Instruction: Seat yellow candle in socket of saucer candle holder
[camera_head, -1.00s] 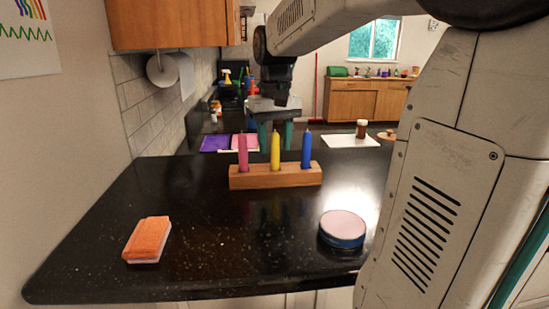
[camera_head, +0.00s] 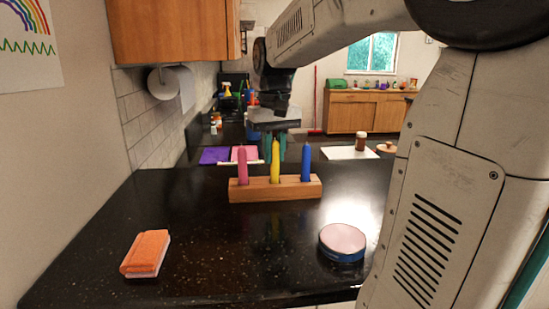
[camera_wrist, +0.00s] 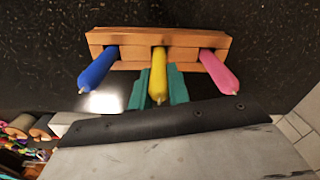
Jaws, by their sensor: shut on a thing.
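The yellow candle (camera_head: 275,163) stands upright in the middle of a wooden block (camera_head: 250,190), between a pink candle (camera_head: 242,165) and a blue candle (camera_head: 306,163). My gripper (camera_head: 275,147) is at its upper part, with the teal fingers shut on it from both sides. The wrist view shows the yellow candle (camera_wrist: 158,72) between the fingers, its lower end still at the block. A small brown dish-like thing (camera_head: 387,149) at the back right may be the saucer candle holder; its socket cannot be made out.
A round blue tin with a pale top (camera_head: 342,242) stands at front right, an orange-topped sponge (camera_head: 146,253) at front left. Behind are a brown jar (camera_head: 361,141), a white sheet (camera_head: 349,153) and a purple pad (camera_head: 214,155). The counter front is mostly clear.

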